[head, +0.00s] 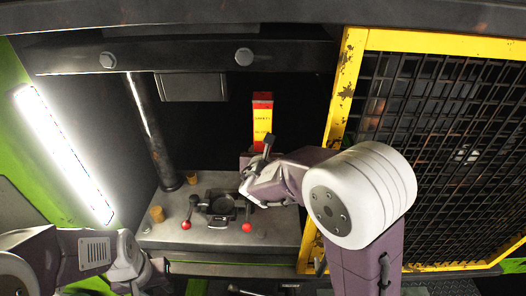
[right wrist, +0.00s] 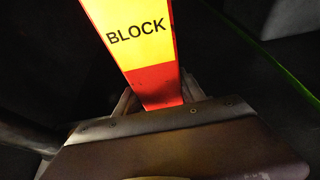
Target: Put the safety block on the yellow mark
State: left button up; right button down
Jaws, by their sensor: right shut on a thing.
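The safety block (head: 262,122) is a tall yellow bar with red ends and black lettering, upright at the back of the press bed. My right gripper (head: 258,157) is shut on its lower part. In the right wrist view the block (right wrist: 140,35) reads "BLOCK", and its red end sits between the fingers (right wrist: 156,104). The block's foot is hidden, so I cannot tell whether it touches the bed. I cannot make out the yellow mark. My left gripper (head: 142,274) is low at the left, in front of the bed; its jaws are unclear.
The grey press bed (head: 180,240) carries a dark die (head: 221,207) with red-knobbed handles and two small tan cylinders. A dark column (head: 155,135) stands at the left. A yellow-framed mesh guard (head: 348,80) stands at the right. The press beam (head: 180,57) spans above.

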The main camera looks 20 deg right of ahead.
jog(key=c, duration=0.6)
grip_release()
jog(key=shift+r, duration=0.15)
jog(key=b+v, duration=0.1)
jog(key=v, duration=0.8)
